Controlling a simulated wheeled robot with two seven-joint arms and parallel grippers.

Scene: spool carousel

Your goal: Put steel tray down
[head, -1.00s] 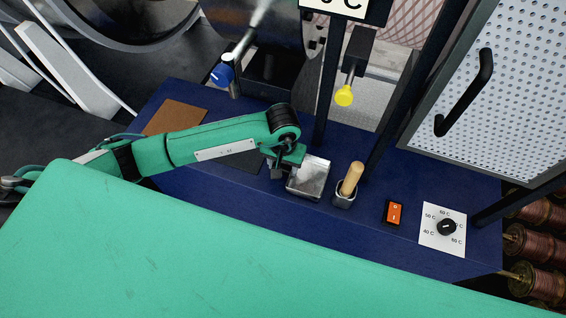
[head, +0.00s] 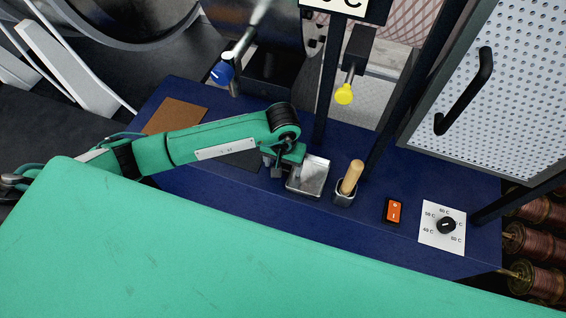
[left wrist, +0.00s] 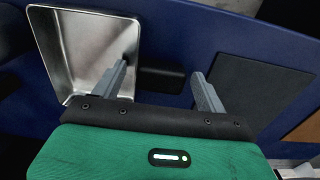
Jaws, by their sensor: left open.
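The steel tray (head: 308,178) sits on the blue bench top, left of the small cup with the wooden handle. It also shows in the left wrist view (left wrist: 88,40) at the upper left, with its shiny inside facing the camera. My left gripper (head: 283,166) is at the tray's left side in the head view. In the left wrist view its two fingers (left wrist: 160,80) are apart; one finger overlaps the tray's edge and the other is over the blue surface. Nothing shows clamped between them. My right gripper is not in view.
A dark pad (head: 243,161) and a brown pad (head: 175,117) lie on the blue bench (head: 225,200). The wooden handle (head: 351,178) stands close to the tray's right. An orange switch (head: 394,211) and a dial (head: 446,226) are further right. Black posts rise behind.

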